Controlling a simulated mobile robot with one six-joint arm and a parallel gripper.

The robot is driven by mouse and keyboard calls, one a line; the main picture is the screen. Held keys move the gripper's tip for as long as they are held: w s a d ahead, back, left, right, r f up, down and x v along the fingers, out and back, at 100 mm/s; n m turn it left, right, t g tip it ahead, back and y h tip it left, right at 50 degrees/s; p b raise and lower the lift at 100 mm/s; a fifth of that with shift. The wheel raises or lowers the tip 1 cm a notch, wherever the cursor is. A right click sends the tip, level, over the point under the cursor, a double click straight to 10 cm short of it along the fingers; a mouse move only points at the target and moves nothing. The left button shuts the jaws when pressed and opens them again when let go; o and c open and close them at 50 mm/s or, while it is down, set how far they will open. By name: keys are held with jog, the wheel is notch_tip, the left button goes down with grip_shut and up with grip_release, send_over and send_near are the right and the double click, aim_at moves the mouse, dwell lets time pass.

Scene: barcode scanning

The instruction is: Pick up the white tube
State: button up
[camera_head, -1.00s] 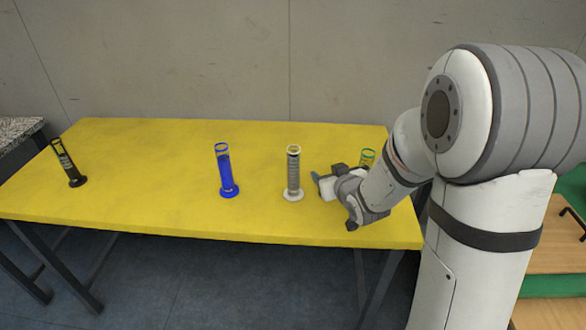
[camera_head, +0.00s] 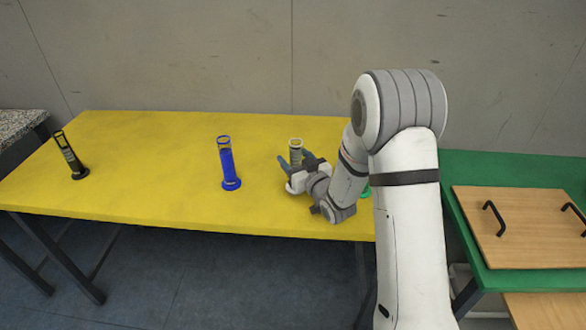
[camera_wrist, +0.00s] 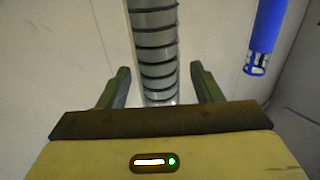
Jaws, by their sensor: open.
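The white tube (camera_head: 295,145) stands upright on the yellow table, right of the blue tube. My gripper (camera_head: 296,163) is in front of it and hides most of its lower part. In the wrist view the tube (camera_wrist: 155,45), grey with dark rings, shows between my two green fingers (camera_wrist: 161,80). The fingers are open, with a gap on each side of the tube. Its base is mostly hidden by the gripper body.
The blue tube (camera_head: 227,165) stands to the left and also shows at upper right in the wrist view (camera_wrist: 265,30). A black tube (camera_head: 70,157) stands at the far left of the yellow table (camera_head: 150,165). A green tube (camera_head: 366,192) is mostly hidden behind my arm.

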jog(key=shift+x, duration=0.75)
jog(key=shift+c, duration=0.3)
grip_shut()
